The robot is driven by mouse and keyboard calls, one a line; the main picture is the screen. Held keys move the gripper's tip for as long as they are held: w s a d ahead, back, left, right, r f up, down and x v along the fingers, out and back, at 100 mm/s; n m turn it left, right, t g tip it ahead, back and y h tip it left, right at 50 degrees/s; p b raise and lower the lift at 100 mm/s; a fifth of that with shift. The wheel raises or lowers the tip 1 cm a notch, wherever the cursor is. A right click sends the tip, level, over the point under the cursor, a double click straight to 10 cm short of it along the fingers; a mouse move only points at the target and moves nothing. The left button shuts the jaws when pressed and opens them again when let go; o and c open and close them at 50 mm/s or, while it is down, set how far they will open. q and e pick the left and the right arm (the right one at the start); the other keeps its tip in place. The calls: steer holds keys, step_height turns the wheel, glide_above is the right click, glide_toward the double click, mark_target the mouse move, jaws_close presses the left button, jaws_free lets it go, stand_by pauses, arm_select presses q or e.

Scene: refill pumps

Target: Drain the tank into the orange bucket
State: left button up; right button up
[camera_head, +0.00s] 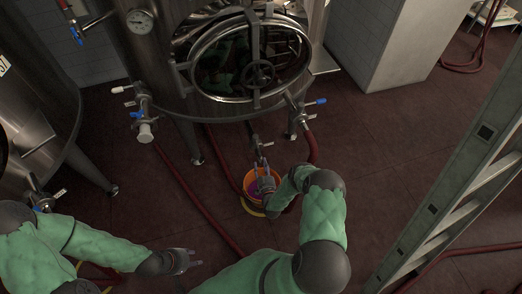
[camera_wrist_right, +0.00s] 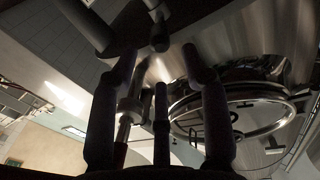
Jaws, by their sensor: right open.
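The steel tank (camera_head: 170,75) stands at the top of the head view, with a round hatch and handwheel (camera_head: 258,74) on its front. A drain outlet with a valve (camera_head: 259,146) hangs under the hatch. The orange bucket (camera_head: 248,182) stands on the floor below it, with something purple inside, partly hidden by my right arm. My right gripper (camera_head: 265,180) is open over the bucket, just below the outlet. In the right wrist view its fingers (camera_wrist_right: 160,52) are spread, with metal pipe parts beyond them. My left gripper (camera_head: 192,258) is open and empty, low over the floor.
Valves with blue handles sit left (camera_head: 138,113) and right (camera_head: 304,112) of the hatch. Red hoses (camera_head: 183,185) run over the floor. A metal ladder (camera_head: 455,190) leans at the right. Another steel tank (camera_head: 35,105) stands at the left. Floor right of the bucket is clear.

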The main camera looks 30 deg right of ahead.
mark_target(258, 149)
steer(key=b+x, duration=0.2)
steer(key=x, duration=0.7)
steer(key=shift+f+b, duration=0.15)
steer(key=shift+b, duration=0.25)
steer(key=shift+w+d, duration=0.15)
steer(key=shift+w, duration=0.45)
jaws_close()
